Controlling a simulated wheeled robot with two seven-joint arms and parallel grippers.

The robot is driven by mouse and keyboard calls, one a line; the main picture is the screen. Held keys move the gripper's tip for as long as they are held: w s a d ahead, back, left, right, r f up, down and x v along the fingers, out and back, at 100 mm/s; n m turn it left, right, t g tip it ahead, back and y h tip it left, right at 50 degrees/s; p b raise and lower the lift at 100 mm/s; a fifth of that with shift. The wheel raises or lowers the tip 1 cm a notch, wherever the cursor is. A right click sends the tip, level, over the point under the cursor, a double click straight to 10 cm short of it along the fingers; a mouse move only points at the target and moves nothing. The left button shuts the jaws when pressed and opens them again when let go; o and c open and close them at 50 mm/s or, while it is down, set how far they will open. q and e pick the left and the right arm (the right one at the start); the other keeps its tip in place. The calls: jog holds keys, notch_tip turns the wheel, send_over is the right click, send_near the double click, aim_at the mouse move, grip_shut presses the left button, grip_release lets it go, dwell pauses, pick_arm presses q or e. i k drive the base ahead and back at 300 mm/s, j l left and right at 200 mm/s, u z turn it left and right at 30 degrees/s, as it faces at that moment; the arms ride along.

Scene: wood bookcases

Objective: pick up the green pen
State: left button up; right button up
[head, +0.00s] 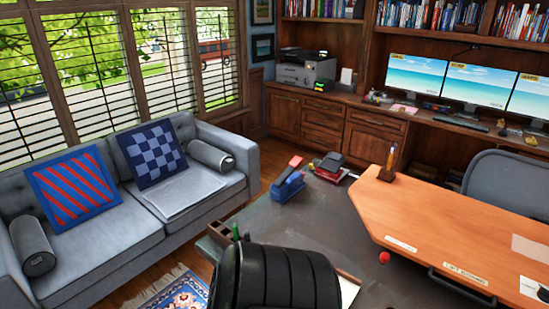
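A small upright green object (236,232), which looks like the green pen, shows at the left edge of the dark desk, just above a black ribbed chair back. It is too small to make out fully, and its lower part is hidden. A wooden tray or open drawer (214,240) is beside it on the left. Neither of my grippers is in the head view.
The black chair back (280,277) blocks the near side of the dark desk (320,225). A blue and red object (289,181) stands on the desk's far part. An orange wood desktop (465,215) is at right. A grey sofa (120,238) is at left.

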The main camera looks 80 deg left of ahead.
aim_at(235, 228)
jog(key=u, duration=3.05)
